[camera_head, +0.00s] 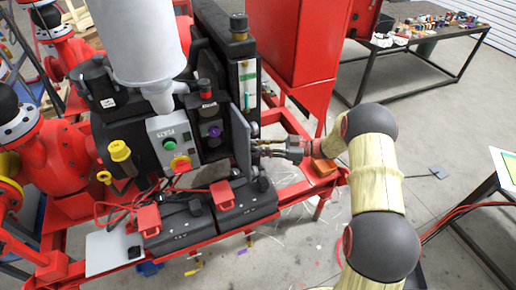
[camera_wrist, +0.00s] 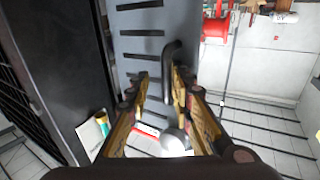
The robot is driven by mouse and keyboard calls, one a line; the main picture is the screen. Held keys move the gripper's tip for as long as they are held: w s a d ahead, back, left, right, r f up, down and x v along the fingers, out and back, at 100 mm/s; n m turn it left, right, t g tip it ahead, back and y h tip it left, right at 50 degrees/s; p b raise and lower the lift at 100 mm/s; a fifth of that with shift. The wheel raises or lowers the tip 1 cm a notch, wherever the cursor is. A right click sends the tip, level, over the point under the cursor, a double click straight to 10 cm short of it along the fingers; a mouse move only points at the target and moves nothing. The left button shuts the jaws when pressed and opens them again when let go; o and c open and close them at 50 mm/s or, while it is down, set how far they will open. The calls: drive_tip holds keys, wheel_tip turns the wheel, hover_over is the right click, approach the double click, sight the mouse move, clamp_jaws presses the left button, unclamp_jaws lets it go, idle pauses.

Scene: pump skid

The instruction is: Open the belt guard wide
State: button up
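The belt guard (camera_head: 240,140) is a grey upright panel on the pump skid. In the wrist view the belt guard (camera_wrist: 185,22) shows a row of dark slots and a black bent handle (camera_wrist: 169,62). My gripper (camera_head: 262,148) is at the right-hand face of the guard. In the wrist view my gripper (camera_wrist: 162,82) has its fingers apart, with the handle between them and closer to the right finger. Whether the right finger touches the handle cannot be told. The guard's hinge is not clearly visible.
A control box (camera_head: 172,140) with green and red buttons stands left of the guard. Black battery-like boxes (camera_head: 208,215) with red caps lie below it. A red cabinet (camera_head: 295,45) stands behind. A workbench (camera_head: 405,45) is at the back right. Open floor lies right of the skid.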

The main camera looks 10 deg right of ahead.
drive_tip(key=shift+o, duration=0.7)
drive_tip(key=shift+s+d, duration=0.1)
drive_tip(key=v, duration=1.2)
drive_tip(key=shift+f, duration=0.15)
